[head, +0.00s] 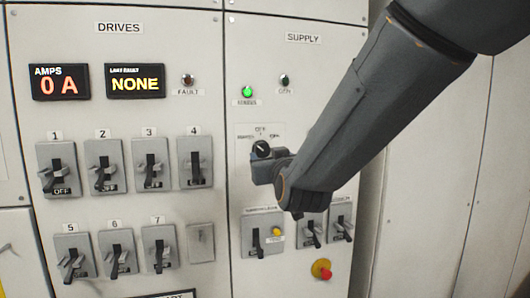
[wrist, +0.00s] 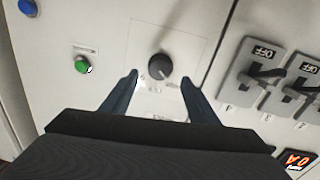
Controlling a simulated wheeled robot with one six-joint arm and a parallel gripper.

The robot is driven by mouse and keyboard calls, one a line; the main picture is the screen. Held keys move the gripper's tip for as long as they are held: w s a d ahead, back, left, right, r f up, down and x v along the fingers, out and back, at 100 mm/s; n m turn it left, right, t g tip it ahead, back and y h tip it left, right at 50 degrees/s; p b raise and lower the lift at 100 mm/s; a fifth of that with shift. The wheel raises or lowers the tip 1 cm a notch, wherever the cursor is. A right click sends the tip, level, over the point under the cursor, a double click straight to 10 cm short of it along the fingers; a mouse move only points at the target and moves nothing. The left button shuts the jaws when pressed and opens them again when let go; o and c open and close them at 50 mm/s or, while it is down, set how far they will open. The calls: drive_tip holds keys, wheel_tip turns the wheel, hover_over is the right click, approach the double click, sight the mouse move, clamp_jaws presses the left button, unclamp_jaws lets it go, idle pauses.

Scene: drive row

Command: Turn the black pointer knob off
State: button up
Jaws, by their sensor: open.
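The black pointer knob (head: 261,147) sits on a pale plate in the SUPPLY panel, with a light mark on its face slanting to the upper left in the head view. Small labels around it are too blurred to read surely. In the wrist view the round dark knob (wrist: 160,66) stands just beyond the fingertips, centred between them. My gripper (wrist: 160,82) is open and empty, its two blue-grey fingers apart. In the head view my gripper (head: 268,167) is just below the knob and hides part of its surroundings; contact cannot be told.
A green lamp (head: 247,92) is lit above the knob, beside a dark lamp (head: 284,80). Several breaker switches (head: 152,165) fill the DRIVES panel at left.

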sight(263, 152)
drive_tip(key=shift+p+x, duration=0.85)
drive_tip(key=shift+x, duration=1.9)
drive_tip(key=c, duration=1)
